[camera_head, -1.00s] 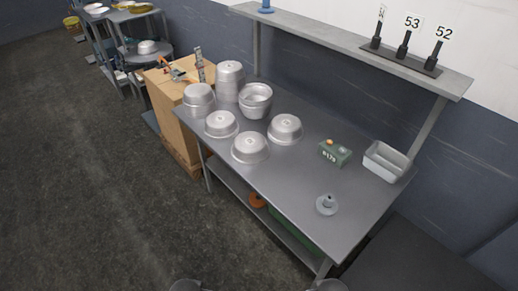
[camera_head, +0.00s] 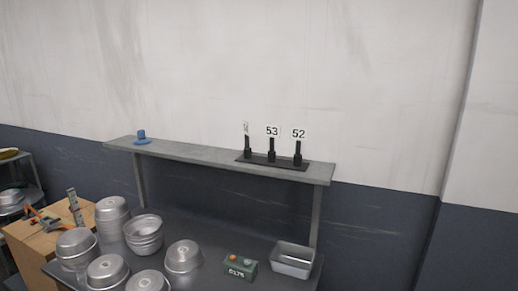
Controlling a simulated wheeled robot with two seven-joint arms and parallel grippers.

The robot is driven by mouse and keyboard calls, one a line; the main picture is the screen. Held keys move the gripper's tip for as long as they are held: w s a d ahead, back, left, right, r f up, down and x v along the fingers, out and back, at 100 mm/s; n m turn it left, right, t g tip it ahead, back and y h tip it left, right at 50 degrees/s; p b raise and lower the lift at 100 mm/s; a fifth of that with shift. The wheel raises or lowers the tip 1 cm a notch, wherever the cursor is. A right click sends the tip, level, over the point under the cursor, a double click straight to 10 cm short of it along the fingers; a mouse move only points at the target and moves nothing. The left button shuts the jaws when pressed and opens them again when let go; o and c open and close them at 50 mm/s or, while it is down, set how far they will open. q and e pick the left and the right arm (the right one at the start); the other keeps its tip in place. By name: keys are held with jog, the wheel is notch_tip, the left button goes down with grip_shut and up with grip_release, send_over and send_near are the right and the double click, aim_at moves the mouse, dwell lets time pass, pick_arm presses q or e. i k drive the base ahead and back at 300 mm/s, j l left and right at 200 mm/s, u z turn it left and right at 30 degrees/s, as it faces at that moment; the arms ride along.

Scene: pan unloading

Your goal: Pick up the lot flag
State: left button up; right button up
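Three lot flags stand in a dark rack (camera_head: 285,165) on the shelf above the table. The left flag (camera_head: 247,140) is turned nearly edge-on, so its number cannot be read. The middle flag (camera_head: 272,143) reads 53 and the right flag (camera_head: 298,146) reads 52. Each has a white plate on a black upright base. Neither of my grippers shows in the head view now.
The grey shelf (camera_head: 200,153) runs along the wall on posts, with a blue object (camera_head: 141,138) at its left end. Below on the table are several metal pans (camera_head: 184,257), a green box (camera_head: 241,267) marked 0175 and a metal tray (camera_head: 293,259). A wooden cabinet (camera_head: 40,245) stands left.

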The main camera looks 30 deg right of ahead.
aim_at(299, 134)
jog(key=z, duration=1.5)
